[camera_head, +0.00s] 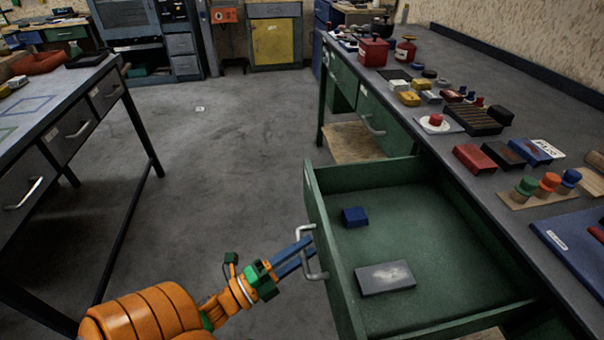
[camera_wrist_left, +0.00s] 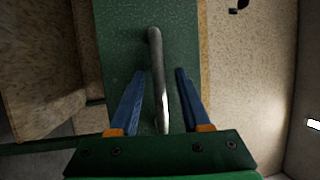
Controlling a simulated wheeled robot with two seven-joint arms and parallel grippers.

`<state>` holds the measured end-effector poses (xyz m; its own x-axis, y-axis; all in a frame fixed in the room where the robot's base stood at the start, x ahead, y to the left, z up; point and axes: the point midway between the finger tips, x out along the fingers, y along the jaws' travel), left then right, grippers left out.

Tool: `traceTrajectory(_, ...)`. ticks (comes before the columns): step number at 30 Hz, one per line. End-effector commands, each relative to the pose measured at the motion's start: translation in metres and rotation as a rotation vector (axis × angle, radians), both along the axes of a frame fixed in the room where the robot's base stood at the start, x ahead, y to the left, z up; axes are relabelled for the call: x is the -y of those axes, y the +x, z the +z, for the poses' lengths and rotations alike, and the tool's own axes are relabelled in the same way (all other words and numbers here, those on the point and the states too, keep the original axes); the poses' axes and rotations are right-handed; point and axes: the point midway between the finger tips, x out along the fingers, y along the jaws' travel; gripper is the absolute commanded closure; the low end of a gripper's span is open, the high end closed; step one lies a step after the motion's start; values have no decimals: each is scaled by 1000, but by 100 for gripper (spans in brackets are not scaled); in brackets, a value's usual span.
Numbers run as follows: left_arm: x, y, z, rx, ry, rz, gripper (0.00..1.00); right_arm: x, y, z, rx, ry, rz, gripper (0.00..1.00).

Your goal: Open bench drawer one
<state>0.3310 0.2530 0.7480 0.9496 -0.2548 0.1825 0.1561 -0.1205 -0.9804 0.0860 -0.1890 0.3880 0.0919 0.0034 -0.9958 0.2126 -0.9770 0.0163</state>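The green bench drawer (camera_head: 335,258) at the right in the head view stands pulled well out from under the bench top. A dark blue block (camera_head: 354,217) and a grey flat block (camera_head: 385,278) lie inside it. Its metal handle (camera_head: 316,276) is on the front face. My left gripper (camera_head: 304,252) is at the handle. In the left wrist view, the handle (camera_wrist_left: 157,60) runs between the two blue fingers of the gripper (camera_wrist_left: 160,74). The fingers are apart, with gaps on both sides of the bar. My right gripper is not in view.
The bench top (camera_head: 440,55) above carries several small items, including a red canister (camera_head: 373,52) and coloured pegs (camera_head: 548,183). Another closed green drawer (camera_head: 383,122) is farther along. A second bench (camera_head: 55,100) stands left.

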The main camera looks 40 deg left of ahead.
Motion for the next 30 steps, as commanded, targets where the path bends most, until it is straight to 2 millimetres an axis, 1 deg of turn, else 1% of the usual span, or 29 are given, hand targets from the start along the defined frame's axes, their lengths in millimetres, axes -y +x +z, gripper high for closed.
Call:
traceTrajectory(3,0,-1,-1,-1,-1,0,53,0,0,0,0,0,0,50)
traceTrajectory(5,-1,-6,-3,-4,0,0,53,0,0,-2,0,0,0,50)
traceTrajectory(12,-14,-53,-14,-5,0,1,53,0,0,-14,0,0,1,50)
traceTrajectory(15,-17,-64,-15,-2,-1,1,53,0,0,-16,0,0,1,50)
traceTrajectory(18,-19,-68,-14,-1,0,2,53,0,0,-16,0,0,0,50)
traceTrajectory(28,-19,-68,-13,0,-1,1,53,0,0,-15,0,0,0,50)
traceTrajectory(29,-19,-67,-15,-6,-5,4,53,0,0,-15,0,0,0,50)
traceTrajectory(30,-20,-65,-21,-28,-29,17,53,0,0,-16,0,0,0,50)
